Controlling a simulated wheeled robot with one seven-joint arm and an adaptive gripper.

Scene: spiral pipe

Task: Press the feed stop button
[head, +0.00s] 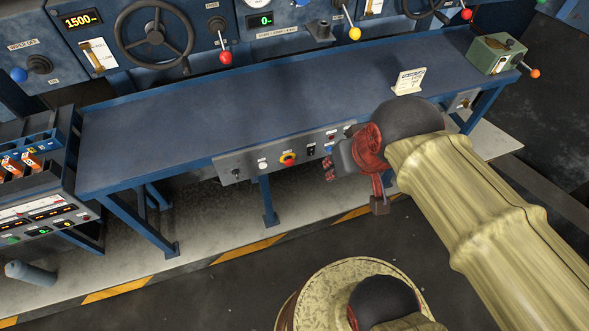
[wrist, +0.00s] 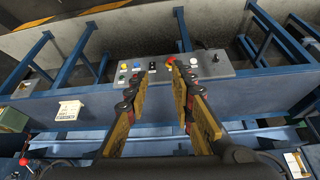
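A grey control panel (head: 238,168) is fixed along the front edge of the blue bench. Labels are too small to read, so I cannot tell which is the feed stop. My gripper (wrist: 157,74) is open and empty in front of the panel; contact is not visible.
The blue bench (head: 200,115) has a clear top except for a small sign (head: 409,81) and a green box (head: 495,54) at the right. Bench legs (head: 268,200) stand below the panel. A display rack (head: 35,210) stands at the left. The floor in front is open.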

